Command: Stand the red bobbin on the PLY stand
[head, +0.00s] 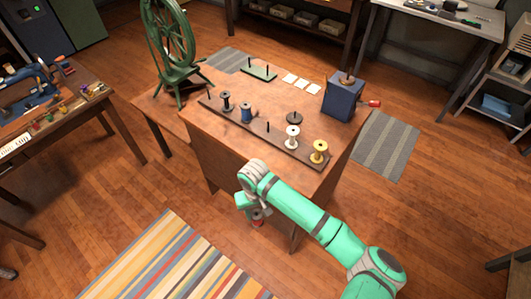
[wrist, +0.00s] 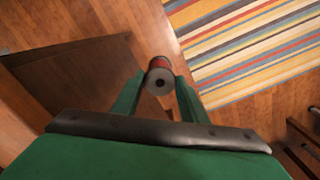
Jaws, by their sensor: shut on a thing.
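The red bobbin (wrist: 159,77) is between the two green fingers of my gripper (wrist: 160,88) in the wrist view, its grey end with a dark centre hole facing the camera. In the head view the bobbin (head: 258,222) shows small and partly hidden under my gripper (head: 257,211). It is held in the air in front of the table's near edge, above the floor. A low green stand (head: 261,74) with two upright dark pegs is at the back of the table; its pegs look empty. I cannot read any PLY label.
A long dark rack (head: 262,133) on the table (head: 222,133) holds black, blue, white and yellow bobbins and has a bare peg. A dark disc (head: 294,118), white cards (head: 295,80), a blue cranked box (head: 342,98) and a green spinning wheel (head: 176,45) stand around it.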

